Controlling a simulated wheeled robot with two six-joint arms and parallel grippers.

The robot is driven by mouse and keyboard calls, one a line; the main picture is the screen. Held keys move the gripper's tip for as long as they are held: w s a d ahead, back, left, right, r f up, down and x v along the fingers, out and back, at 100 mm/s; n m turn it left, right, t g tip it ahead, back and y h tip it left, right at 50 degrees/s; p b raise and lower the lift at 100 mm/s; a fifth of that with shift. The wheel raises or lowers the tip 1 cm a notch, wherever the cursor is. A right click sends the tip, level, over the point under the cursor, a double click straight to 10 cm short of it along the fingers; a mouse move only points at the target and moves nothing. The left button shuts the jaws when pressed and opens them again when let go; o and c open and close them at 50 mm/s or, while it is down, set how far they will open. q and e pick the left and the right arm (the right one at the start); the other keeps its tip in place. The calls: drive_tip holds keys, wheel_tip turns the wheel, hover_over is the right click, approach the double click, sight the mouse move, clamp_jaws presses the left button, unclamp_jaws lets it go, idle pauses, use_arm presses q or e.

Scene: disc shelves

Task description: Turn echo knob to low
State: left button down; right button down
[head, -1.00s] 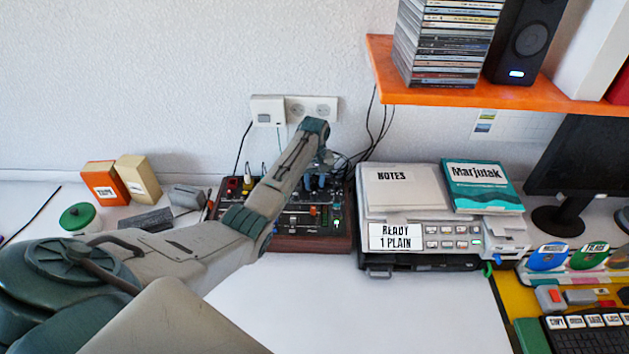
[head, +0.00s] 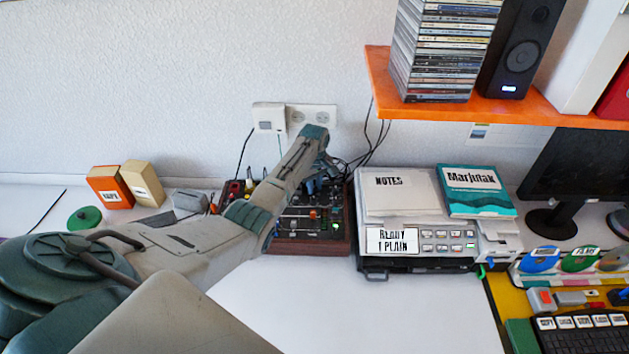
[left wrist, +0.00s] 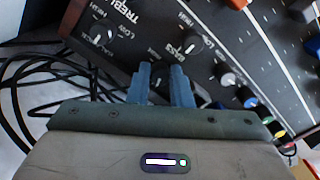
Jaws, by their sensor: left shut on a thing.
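The dark mixer (head: 305,244) stands against the wall with rows of knobs and sliders, partly hidden behind my left arm. In the left wrist view its panel (left wrist: 262,45) shows the words TREBLE, BASS, LOW and HIGH; I see no ECHO label. My left gripper (left wrist: 163,80) is shut on a dark knob, mostly hidden between its two blue fingers, near the BASS label. A separate dark knob (left wrist: 103,36) sits by the TREBLE label. In the head view my left gripper (head: 322,180) is over the mixer's back area. My right gripper is not in view.
A device with a READY 1 PLAIN display (head: 430,243) stands right of the mixer. An orange shelf (head: 385,75) overhangs at upper right. Black cables (left wrist: 40,85) lie beside the mixer. An orange box (head: 104,188) stands at left. The white table in front is clear.

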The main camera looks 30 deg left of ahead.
use_arm(q)
drive_tip(key=shift+r+n+p, duration=0.1)
drive_tip(key=shift+n+p, duration=0.7)
drive_tip(key=shift+n, duration=0.7)
drive_tip(key=shift+w, duration=0.1)
drive_tip(key=c, duration=1.3)
unclamp_jaws()
drive_tip(key=shift+r, duration=0.1)
drive_tip(key=shift+r, duration=0.1)
